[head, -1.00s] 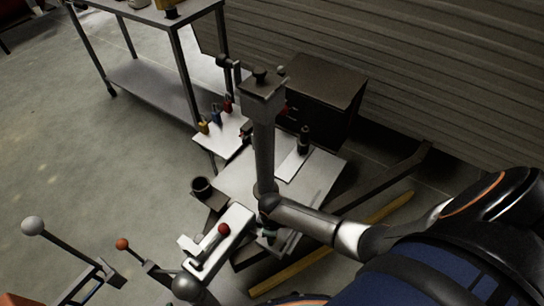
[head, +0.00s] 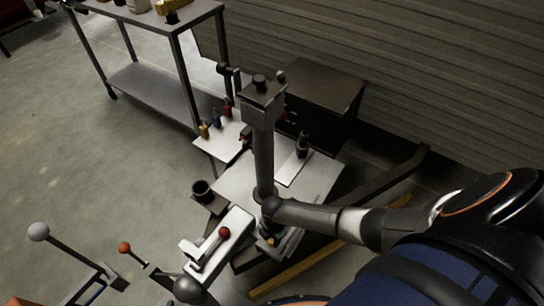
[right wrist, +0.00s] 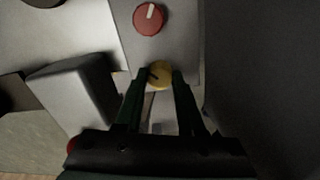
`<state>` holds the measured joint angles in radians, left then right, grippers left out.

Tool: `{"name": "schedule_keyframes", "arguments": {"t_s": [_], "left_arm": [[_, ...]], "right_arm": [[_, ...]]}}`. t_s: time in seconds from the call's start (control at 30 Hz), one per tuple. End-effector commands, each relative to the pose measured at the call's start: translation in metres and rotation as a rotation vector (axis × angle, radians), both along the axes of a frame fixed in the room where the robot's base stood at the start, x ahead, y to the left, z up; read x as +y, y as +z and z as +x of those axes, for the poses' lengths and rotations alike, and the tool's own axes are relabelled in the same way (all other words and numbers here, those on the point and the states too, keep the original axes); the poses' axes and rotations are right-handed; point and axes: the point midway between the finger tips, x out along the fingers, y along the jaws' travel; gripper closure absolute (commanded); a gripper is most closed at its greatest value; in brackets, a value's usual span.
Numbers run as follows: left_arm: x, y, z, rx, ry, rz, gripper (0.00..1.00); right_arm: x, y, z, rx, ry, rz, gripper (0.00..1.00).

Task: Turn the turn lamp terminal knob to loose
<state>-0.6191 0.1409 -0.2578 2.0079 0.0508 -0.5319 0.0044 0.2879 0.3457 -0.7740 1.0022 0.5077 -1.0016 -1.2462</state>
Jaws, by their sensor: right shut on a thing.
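A small round yellow knob (right wrist: 159,75) with a dark mark sits on a light panel in the right wrist view. The fingers of my right gripper (right wrist: 160,88) are closed on it from both sides. A red knob (right wrist: 150,18) with a pale pointer is just beyond it on the same panel. Either could carry the lamp terminal name; no label is readable. In the head view my right gripper (head: 269,228) points down beside the grey column, and it mostly hides the panel and knobs. My left gripper is not in view.
A tall grey column (head: 263,150) stands close to my right wrist. Two ball-topped levers (head: 38,232) stand at lower left. A metal shelf table (head: 150,90) is behind; open floor lies left.

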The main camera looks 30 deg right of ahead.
Motion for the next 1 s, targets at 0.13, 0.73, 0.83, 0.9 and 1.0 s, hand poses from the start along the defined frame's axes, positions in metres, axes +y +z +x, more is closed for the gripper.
{"name": "schedule_keyframes", "arguments": {"t_s": [0.13,0.73,0.83,0.9,1.0], "left_arm": [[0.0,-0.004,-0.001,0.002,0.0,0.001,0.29],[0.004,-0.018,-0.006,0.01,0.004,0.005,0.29],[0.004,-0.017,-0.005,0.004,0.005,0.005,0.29],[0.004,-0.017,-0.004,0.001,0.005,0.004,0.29],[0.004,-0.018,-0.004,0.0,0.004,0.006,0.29]], "right_arm": [[-0.001,-0.001,0.0,-0.001,0.143,-0.002,1.0],[-0.001,-0.002,0.001,-0.001,0.672,0.0,1.0],[-0.001,-0.002,0.0,0.0,0.733,0.0,1.0],[-0.001,-0.001,0.0,0.0,0.769,-0.001,1.0],[-0.001,-0.001,0.0,0.0,0.811,0.0,1.0]]}}
